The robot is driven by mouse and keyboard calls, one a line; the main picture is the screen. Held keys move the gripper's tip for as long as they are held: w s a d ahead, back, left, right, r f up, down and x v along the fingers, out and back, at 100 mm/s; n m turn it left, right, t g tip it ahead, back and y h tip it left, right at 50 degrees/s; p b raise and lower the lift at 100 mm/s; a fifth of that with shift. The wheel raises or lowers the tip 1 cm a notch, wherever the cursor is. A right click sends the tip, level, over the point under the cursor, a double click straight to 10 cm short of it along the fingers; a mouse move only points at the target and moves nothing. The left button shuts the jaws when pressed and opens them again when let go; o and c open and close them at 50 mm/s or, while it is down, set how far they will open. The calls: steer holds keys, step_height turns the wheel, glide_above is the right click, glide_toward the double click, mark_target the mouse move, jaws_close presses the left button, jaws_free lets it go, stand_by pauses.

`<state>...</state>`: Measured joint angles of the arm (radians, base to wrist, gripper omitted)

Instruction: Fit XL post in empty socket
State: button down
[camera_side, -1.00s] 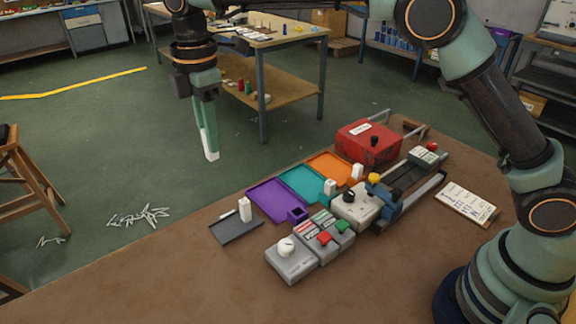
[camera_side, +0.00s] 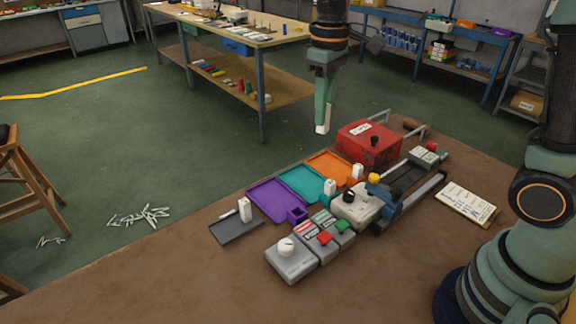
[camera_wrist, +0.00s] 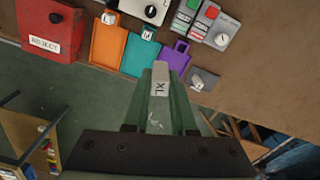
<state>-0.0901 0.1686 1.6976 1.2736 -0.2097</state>
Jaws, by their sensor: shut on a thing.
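My gripper (camera_side: 323,126) is shut on the white XL post (camera_side: 322,128), held in the air beyond the table's far edge, above the floor. In the wrist view the post (camera_wrist: 161,82) shows its XL label between the fingers. The purple tray (camera_side: 271,198) has a small purple socket (camera_side: 297,214) at its near end with no post in it. The teal tray (camera_side: 300,183) and the orange tray (camera_side: 328,167) each have a white post standing at the near end. My gripper is apart from all of these.
A dark grey tray (camera_side: 228,232) with a white post (camera_side: 245,209) stands left of the purple tray. A red reject box (camera_side: 368,141) stands right of the orange tray. Control boxes (camera_side: 292,262) line the near side. The table's front left is clear.

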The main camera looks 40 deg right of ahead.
steer(key=s+d+m, duration=0.3)
glide_above(262, 317)
step_height(262, 317, down, 21)
steer(key=shift+f, duration=0.1)
stand_by(0.3)
steer(key=c, duration=0.7)
jaws_free()
steer(key=shift+f, duration=0.1)
steer(key=shift+c, duration=0.2)
